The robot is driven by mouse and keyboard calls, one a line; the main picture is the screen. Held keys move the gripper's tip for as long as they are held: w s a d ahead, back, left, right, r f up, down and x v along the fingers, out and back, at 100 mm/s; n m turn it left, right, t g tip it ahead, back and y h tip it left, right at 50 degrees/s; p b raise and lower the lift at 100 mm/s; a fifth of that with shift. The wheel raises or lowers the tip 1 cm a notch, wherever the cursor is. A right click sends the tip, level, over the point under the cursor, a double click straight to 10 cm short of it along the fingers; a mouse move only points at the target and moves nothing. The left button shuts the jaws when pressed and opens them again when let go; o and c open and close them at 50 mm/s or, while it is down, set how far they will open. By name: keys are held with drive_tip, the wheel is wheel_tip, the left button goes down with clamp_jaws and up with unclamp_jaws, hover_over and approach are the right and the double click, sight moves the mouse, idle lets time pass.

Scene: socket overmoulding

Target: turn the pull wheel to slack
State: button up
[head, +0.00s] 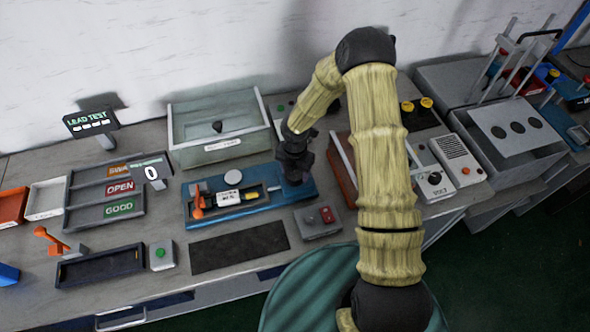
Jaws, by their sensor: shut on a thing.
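A blue pull-test fixture (240,212) lies on the bench in the middle of the head view. It carries an orange lever (197,203) at its left, a white labelled block (229,198) and a round white dial (233,177). My gripper (294,177) points down at the right end of this fixture and is shut on the pull wheel there. The dark gripper hides most or all of the wheel, so its angle cannot be told. A small display (151,172) left of the fixture reads 0.
A clear-lidded box (220,140) stands behind the fixture. Sorting trays (105,207) are at left. A brown-sided bin (342,170) stands close right of my gripper.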

sight(295, 173)
drive_tip(key=o, duration=1)
drive_tip(key=shift+c, duration=0.2)
wheel_tip(295, 173, up, 17)
drive_tip(key=b, duration=0.1)
drive_tip(key=shift+r, duration=0.2)
drive_tip(key=s+d+r+m+t, duration=0.1)
drive_tip(key=s+d+r+m, duration=0.1)
drive_tip(key=s+m, duration=0.3)
drive_tip(key=s+d+r+m, duration=0.3)
drive_tip(key=s+d+m, duration=0.2)
drive_tip(key=m, duration=0.9)
drive_tip(key=s+d+r+m+t, duration=0.1)
drive_tip(key=s+d+r+m, duration=0.1)
drive_tip(key=s+m, duration=0.4)
drive_tip(key=d+m, duration=0.1)
drive_tip(key=m, duration=0.3)
drive_tip(key=shift+s+d+r+t, duration=0.2)
drive_tip(key=shift+r+t, duration=0.1)
drive_tip(key=shift+r, duration=0.05)
